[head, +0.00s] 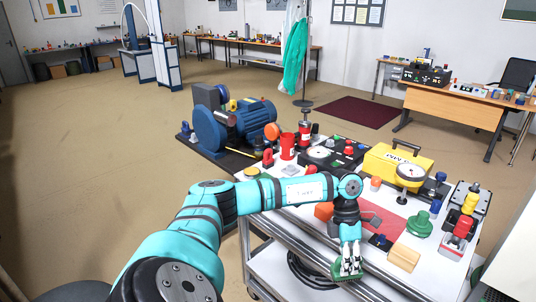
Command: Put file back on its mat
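A red mat (388,226) lies on the white cart top (285,187), partly hidden behind my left arm and wrist. A small grey item lies on it, too small to make out. I cannot clearly pick out a file in this view. My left gripper (348,268) points down at the cart's front edge, in front of the mat. A green round thing (347,277) shows at its fingertips; I cannot tell whether the fingers hold it. My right gripper is not in view.
A wooden block (403,257), a green knob-shaped piece (420,224), a dial gauge (411,174) and a yellow case (394,163) crowd the cart's right side. A blue motor (250,119) stands behind at left.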

